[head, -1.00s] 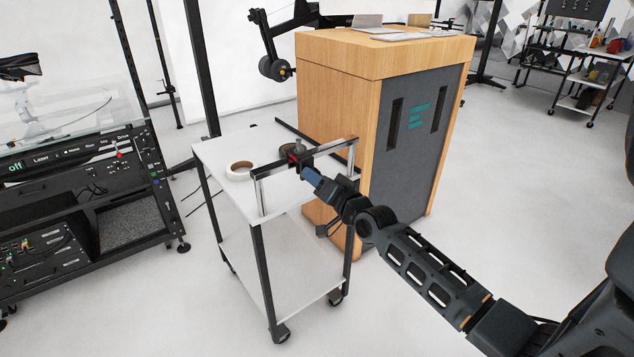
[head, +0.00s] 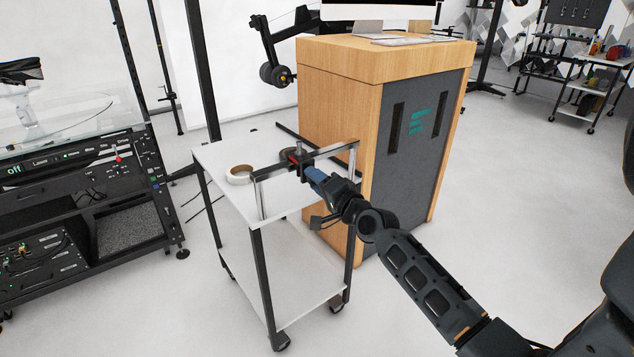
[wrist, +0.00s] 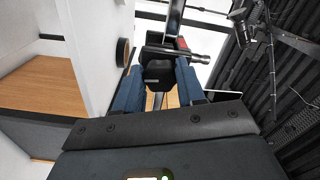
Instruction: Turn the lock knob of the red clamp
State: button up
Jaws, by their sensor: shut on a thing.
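The red clamp (head: 293,160) sits on a dark rail above the white cart, and its red part (wrist: 182,43) also shows at the upper middle of the wrist view. A black lock knob (wrist: 158,72) lies between the blue fingers of my gripper (wrist: 160,88). My gripper (head: 309,172) is shut on the knob, reaching it from the front right in the head view. The fingers hide most of the knob in the head view. A dark bar (wrist: 172,53) crosses just beyond the knob.
A wooden cabinet (head: 340,90) stands close behind on the right. A black equipment rack (head: 100,190) stands at left.

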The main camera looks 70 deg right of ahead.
jog(key=shift+w+a, duration=0.15)
jog(key=o, duration=1.1)
jog(key=shift+c, duration=0.2)
jog(key=shift+s, duration=0.2)
jog(key=v, duration=0.7)
jog(key=shift+s+a+b, duration=0.15)
jog(key=shift+s+b, duration=0.1)
jog(key=shift+b, duration=0.15)
